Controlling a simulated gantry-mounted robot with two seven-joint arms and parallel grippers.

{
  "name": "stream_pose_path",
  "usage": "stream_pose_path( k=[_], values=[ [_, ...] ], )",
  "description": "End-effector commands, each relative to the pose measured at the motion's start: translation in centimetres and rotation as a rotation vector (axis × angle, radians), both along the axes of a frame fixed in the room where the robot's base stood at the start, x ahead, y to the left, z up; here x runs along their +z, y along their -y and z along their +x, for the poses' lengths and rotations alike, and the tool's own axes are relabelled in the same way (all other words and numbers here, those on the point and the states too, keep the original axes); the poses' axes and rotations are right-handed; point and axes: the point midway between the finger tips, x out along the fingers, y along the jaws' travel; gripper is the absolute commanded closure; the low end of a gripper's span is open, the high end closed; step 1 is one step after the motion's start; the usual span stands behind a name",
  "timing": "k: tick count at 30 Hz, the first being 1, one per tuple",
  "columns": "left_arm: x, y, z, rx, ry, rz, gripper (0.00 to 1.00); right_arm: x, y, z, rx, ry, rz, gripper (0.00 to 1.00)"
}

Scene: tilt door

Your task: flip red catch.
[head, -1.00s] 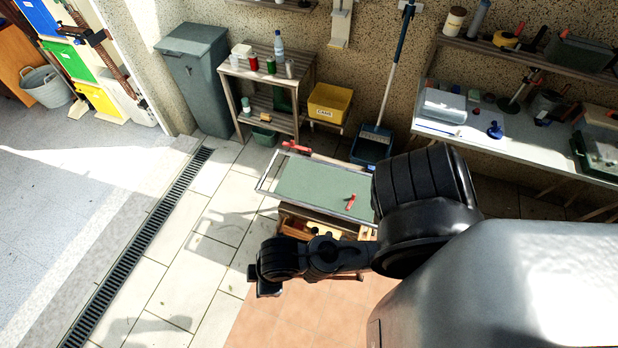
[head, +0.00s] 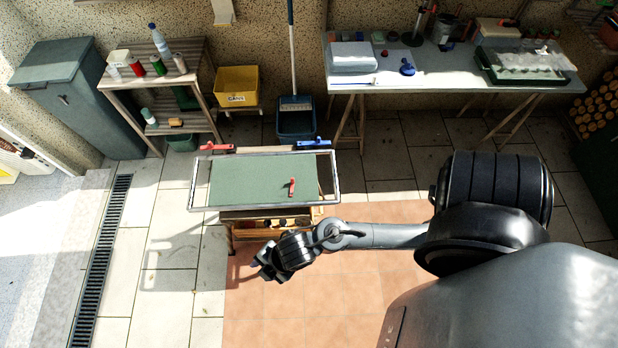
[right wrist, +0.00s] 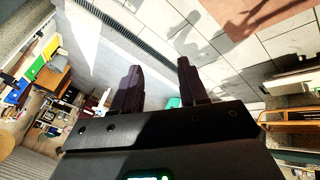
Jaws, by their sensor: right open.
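A red catch (head: 217,147) sits at the far left of a grey metal frame (head: 192,180) around a green panel (head: 240,182). A blue catch (head: 314,142) sits at the far right of the frame. A smaller red handle (head: 292,187) is on the panel's right half. My right gripper (head: 266,268) is in front of and below the frame, apart from it and the catches. In the right wrist view its two fingers (right wrist: 160,68) stand apart with nothing between them. My left gripper is in neither view.
The frame rests on a wooden stand (head: 232,225) with items beneath. The tiled floor (head: 330,295) in front is clear.

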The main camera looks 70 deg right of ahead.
Motion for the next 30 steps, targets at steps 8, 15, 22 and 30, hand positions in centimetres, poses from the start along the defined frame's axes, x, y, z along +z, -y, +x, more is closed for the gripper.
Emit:
stream_pose_path(
  k=[8,15,22,30],
  values=[
    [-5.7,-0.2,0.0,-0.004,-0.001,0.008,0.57,-12.2,-1.0,0.8,0.697,0.089,-0.146,0.57],
    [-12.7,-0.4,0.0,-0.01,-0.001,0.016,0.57,-22.9,10.4,3.1,1.24,0.007,-0.288,0.57],
    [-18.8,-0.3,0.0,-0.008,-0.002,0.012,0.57,-23.6,26.6,8.2,1.387,-0.145,-0.408,0.57],
    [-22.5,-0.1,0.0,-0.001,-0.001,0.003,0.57,-19.4,37.4,11.5,1.327,-0.214,-0.499,0.57]
  ],
)
